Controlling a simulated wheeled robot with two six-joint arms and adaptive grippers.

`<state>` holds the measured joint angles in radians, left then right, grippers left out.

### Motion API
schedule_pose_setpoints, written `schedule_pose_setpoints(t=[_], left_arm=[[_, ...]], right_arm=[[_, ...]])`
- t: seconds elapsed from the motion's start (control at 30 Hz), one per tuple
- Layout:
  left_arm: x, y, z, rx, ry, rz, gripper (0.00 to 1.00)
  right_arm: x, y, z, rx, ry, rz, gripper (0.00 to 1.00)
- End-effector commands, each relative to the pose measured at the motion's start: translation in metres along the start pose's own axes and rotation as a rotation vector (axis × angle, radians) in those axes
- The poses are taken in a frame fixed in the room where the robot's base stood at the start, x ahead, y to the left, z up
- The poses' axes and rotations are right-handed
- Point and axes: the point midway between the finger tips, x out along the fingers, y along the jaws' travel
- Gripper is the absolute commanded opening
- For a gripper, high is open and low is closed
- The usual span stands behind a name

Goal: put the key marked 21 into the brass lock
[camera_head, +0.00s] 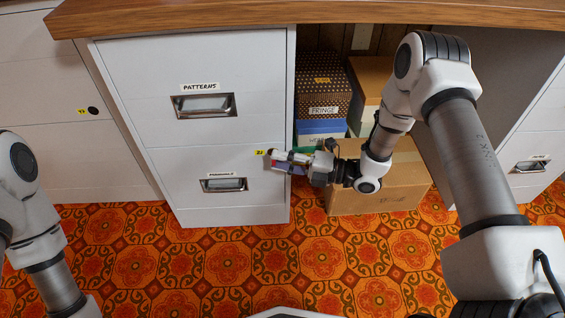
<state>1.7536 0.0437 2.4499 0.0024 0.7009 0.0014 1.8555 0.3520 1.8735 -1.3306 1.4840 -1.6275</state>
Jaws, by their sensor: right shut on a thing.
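My right gripper (278,159) reaches in from the right to the front of a white drawer cabinet (198,138). Its fingertips are close to the cabinet's right edge, just right of a small yellow label (260,152) that seems to read 21. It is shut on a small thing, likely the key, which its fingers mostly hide. I cannot tell whether the key touches the lock. The brass lock does not show clearly and may be hidden behind the fingertips. My left arm is at the left edge, its gripper out of view.
The cabinet has drawers labelled PATTERNS (203,106) and a lower one (224,185). A dark round lock (93,110) with a yellow label is on the left cabinet. Boxes, one labelled FRINGE (323,111), and a cardboard box (385,197) stand under the wooden top (300,13).

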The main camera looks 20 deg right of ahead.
Motion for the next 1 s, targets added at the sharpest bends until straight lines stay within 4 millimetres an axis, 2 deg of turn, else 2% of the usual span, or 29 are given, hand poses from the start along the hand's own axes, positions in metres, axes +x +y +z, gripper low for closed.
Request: schedule_pose_setpoints(t=[0.17,0.2,0.27,0.57,0.67,0.77,1.0], left_arm=[[0.001,0.000,0.000,0.000,0.000,0.000,0.31],[0.001,0.000,0.000,0.000,0.000,0.000,0.31],[0.001,0.000,0.000,0.000,0.000,0.000,0.31],[0.001,0.000,0.000,0.000,0.000,0.000,0.31],[0.001,0.000,0.000,0.000,0.000,0.000,0.31],[0.001,0.000,0.000,0.000,0.000,0.000,0.31],[0.001,0.000,0.000,0.000,0.000,0.000,0.31]], right_arm=[[0.001,0.000,0.004,-0.002,0.000,0.000,0.11],[0.002,0.000,0.005,-0.002,0.000,0.000,0.35],[0.001,0.000,0.004,-0.002,0.000,0.000,0.56],[0.001,0.000,0.004,-0.001,0.000,0.000,0.57],[-0.006,0.000,0.005,0.000,-0.002,0.000,0.57],[-0.024,0.000,0.006,0.002,-0.006,0.001,0.57],[-0.086,0.001,0.006,0.000,-0.008,0.003,0.57]])
